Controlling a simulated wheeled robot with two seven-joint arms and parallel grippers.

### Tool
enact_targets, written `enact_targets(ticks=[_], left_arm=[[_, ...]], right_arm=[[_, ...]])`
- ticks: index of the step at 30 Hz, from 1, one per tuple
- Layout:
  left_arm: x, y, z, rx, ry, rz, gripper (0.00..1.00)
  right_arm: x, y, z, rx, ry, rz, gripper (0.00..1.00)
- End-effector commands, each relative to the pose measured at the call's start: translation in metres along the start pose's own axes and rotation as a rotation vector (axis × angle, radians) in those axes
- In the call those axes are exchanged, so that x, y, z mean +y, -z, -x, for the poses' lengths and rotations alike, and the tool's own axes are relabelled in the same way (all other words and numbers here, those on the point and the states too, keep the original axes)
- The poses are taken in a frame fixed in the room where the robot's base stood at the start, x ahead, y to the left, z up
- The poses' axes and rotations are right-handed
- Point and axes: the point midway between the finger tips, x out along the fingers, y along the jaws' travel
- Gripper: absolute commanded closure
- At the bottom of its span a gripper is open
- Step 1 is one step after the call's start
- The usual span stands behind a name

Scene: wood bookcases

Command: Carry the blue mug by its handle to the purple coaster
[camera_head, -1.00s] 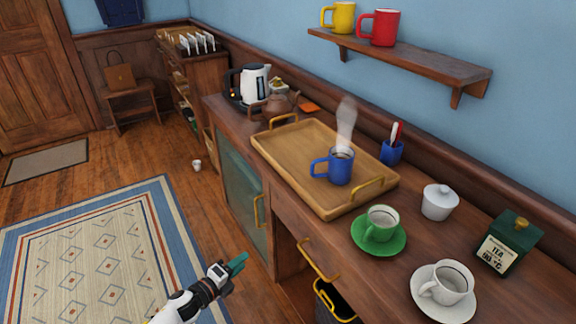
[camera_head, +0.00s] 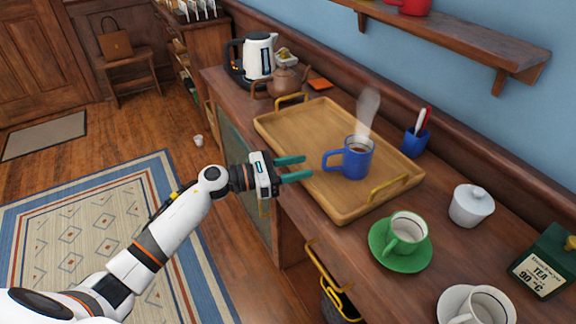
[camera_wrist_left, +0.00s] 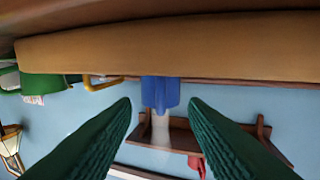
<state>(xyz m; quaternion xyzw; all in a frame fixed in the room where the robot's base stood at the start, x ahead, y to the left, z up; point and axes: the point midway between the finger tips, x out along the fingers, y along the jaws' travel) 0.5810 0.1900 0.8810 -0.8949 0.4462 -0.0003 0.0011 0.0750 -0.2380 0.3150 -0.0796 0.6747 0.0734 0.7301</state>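The blue mug (camera_head: 358,158), steaming with dark drink in it, stands upright on the wooden tray (camera_head: 290,135). Its handle (camera_head: 332,160) points left, toward my left gripper (camera_head: 307,168). That gripper is open and empty, its two teal fingers pointing at the handle, just short of it and over the tray's near edge. In the left wrist view, which looks upside down, the mug (camera_wrist_left: 160,92) shows between the open fingers, beyond their tips. I see no purple coaster in these frames. My right gripper is not in view.
A green cup on a saucer (camera_head: 386,257) stands right of the tray. A blue pen holder (camera_head: 415,142) and a white lidded pot (camera_head: 471,205) stand behind and right.

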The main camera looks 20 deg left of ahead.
Motion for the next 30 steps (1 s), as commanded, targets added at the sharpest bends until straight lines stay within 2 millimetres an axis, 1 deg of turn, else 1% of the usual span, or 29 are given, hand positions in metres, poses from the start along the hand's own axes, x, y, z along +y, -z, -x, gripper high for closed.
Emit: enact_targets(ticks=[5,7,15,21,30], left_arm=[[0.000,0.002,-0.019,0.002,0.001,0.001,0.60],[0.000,-0.001,-0.026,0.001,0.000,0.001,0.60],[0.000,-0.001,-0.050,0.001,0.001,0.001,0.60],[0.000,-0.001,-0.060,0.001,0.001,0.002,0.60],[0.000,0.000,-0.063,0.000,0.001,0.002,0.60]], right_arm=[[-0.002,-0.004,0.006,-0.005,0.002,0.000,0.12],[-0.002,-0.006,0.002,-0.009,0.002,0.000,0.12],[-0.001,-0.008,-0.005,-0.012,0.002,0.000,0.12],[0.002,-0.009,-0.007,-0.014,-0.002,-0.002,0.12],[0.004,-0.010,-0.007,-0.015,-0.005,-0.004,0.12]])
